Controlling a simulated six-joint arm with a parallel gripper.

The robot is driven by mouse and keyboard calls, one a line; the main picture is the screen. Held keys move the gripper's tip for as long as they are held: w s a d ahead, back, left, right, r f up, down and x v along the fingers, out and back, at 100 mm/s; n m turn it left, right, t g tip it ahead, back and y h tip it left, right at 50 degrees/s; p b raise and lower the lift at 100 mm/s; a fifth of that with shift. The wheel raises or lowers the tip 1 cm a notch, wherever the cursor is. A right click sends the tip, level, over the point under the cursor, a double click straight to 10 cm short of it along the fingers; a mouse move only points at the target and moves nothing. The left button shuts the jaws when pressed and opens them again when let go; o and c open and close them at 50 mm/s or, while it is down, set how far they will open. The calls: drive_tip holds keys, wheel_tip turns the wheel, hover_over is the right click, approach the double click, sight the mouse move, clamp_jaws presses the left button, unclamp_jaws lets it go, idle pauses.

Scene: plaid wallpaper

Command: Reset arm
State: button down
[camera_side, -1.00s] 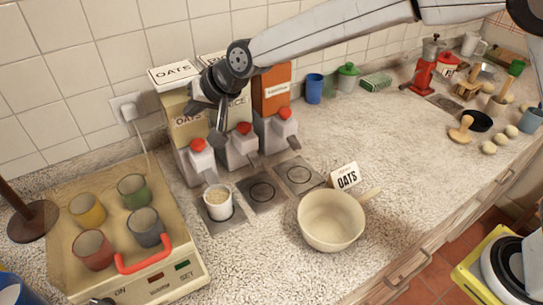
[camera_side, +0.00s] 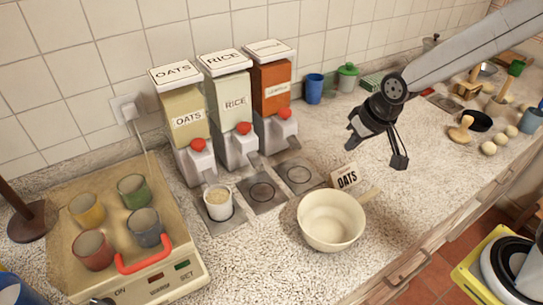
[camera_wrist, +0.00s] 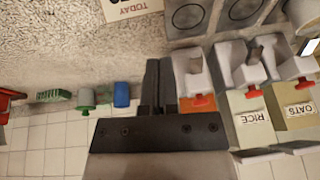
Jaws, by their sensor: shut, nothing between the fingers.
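My gripper (camera_side: 399,160) hangs over the counter, right of the dispensers and above the bowl's level in the side view. Its two dark fingers (camera_wrist: 158,75) are together with nothing between them in the wrist view. A white cup (camera_side: 218,204) filled with oats stands on the pad under the oats dispenser (camera_side: 187,118). The rice dispenser (camera_side: 233,103) and an orange-red dispenser (camera_side: 271,90) stand beside it.
A warmer (camera_side: 180,260) with several coloured cups is at the left. A blue cup (camera_side: 314,88), a green-lidded jar (camera_side: 347,77) and a green box (camera_side: 371,83) stand along the wall. A mortar, dark bowl and several pale balls are at the right.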

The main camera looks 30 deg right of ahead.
drive_tip(key=s+d+f+g, duration=0.1)
drive_tip(key=s+d+f, duration=0.1)
drive_tip(key=s+d, duration=0.3)
drive_tip(key=s, duration=0.4)
drive_tip(key=shift+f+g+h, duration=0.3)
drive_tip(key=shift+f+h, duration=0.05)
drive_tip(key=shift+h, duration=0.05)
